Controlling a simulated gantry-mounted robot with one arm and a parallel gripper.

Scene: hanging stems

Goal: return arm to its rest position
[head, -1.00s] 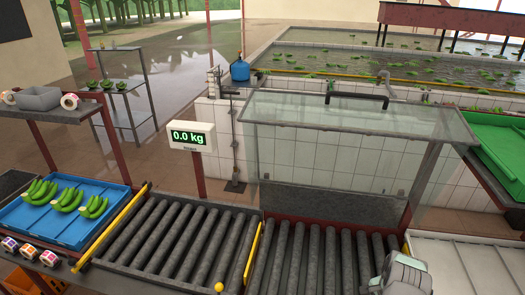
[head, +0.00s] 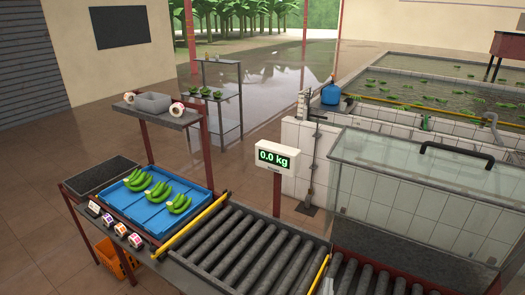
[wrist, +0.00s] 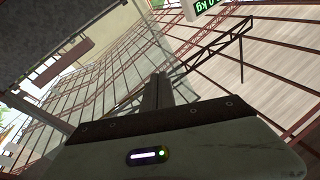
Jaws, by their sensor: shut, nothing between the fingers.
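My gripper (wrist: 158,92) shows in the wrist view, its dark fingers together with nothing between them. It is up in the air, apart from any object. The wrist view is steeply tilted, with part of the green scale display (wrist: 207,5) at its top edge. In the head view the gripper does not show; only a pale sliver at the bottom edge may be part of my arm.
A roller conveyor (head: 245,250) runs along the front, with a 0.0 kg scale display (head: 273,157) behind it. A blue tray (head: 146,214) holds several green banana bunches (head: 158,190). A clear-walled enclosure (head: 400,180) stands at right. Floor at left is open.

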